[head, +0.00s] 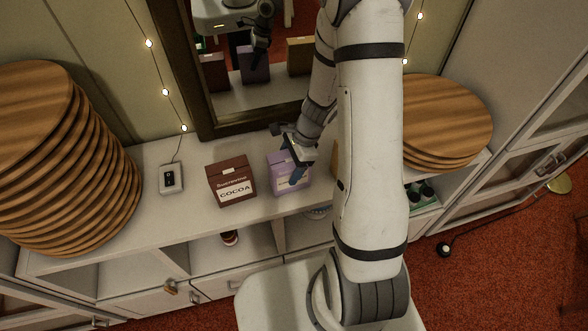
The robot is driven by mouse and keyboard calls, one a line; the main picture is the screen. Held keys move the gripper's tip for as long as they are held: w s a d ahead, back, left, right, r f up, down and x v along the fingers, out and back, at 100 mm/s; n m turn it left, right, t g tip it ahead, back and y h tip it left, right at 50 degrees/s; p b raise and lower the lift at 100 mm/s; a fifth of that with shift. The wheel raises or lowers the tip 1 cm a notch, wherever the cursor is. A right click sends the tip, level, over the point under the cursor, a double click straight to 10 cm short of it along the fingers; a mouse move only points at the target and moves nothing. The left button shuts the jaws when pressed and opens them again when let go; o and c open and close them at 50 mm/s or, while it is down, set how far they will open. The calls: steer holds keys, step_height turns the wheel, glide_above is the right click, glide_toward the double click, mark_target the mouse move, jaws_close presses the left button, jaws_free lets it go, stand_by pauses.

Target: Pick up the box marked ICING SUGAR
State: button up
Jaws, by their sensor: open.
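A purple box (279,180) with a pale label stands on the white shelf top (200,152). My gripper covers part of its front, and I cannot read its label, so I cannot tell whether it says ICING SUGAR. My gripper (292,160) is open, with its blue fingers over and in front of the purple box. I cannot tell whether they touch it. To the left, apart from it, stands a brown box marked COCOA (231,182). A sliver of a tan box (335,160) shows right of the purple one, mostly hidden behind my arm.
A tall stack of round wooden boards (70,160) stands at the left, and a lower stack (435,125) at the right. A framed mirror (250,95) behind reflects three boxes and my arm. A small white switch box (171,178) sits left of the cocoa.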

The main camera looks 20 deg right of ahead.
steer(key=shift+c, duration=0.3)
steer(key=c, duration=1.2)
steer(key=shift+r, duration=0.1)
